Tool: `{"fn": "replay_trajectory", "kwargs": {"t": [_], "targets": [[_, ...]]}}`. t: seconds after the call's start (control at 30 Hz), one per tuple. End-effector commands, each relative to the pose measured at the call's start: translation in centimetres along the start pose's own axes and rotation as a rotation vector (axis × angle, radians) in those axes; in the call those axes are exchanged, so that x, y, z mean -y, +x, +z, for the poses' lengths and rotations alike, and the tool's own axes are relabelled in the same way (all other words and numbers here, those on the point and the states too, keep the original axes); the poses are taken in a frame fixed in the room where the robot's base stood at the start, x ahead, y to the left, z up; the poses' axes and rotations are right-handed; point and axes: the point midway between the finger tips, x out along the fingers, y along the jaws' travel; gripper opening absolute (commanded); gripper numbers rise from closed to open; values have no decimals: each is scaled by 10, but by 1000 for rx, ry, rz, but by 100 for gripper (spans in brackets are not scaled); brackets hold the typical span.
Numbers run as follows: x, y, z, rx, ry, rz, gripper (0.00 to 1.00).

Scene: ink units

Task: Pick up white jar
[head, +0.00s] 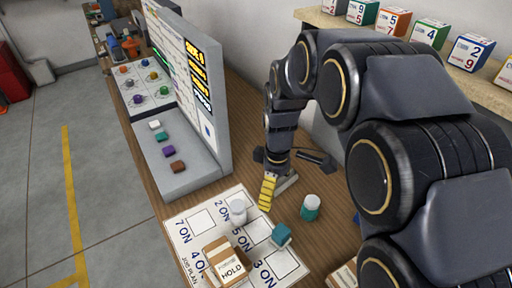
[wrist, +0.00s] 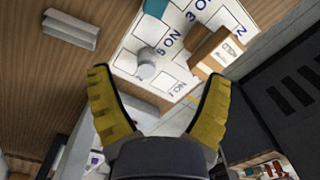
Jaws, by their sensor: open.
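The white jar (head: 238,211) stands on the printed white mat (head: 187,240) near its far edge. It also shows in the wrist view (wrist: 146,68), between and beyond my open fingertips. My gripper (head: 267,192) with yellow finger pads hangs a little right of the jar and further back in the head view. In the wrist view both pads of my gripper (wrist: 158,78) are wide apart with nothing held between them. The jar appears apart from the fingers.
A teal block (head: 281,236) and a cardboard box marked HOLD (head: 225,264) sit on the mat. A teal jar with a white lid (head: 311,207) stands on the wooden table to the right. The grey console (head: 185,160) rises at the left. A metal bracket (wrist: 70,30) shows in the wrist view.

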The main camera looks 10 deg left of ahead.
Motion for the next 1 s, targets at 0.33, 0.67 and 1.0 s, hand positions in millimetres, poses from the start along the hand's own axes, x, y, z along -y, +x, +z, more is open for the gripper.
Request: {"fn": "replay_trajectory", "kwargs": {"t": [0.33,0.67,1.0], "targets": [[-21,81,-94,-11,-490,35,79],[-22,112,-105,-12,-547,41,79],[-20,152,-110,-12,-544,40,79]]}}
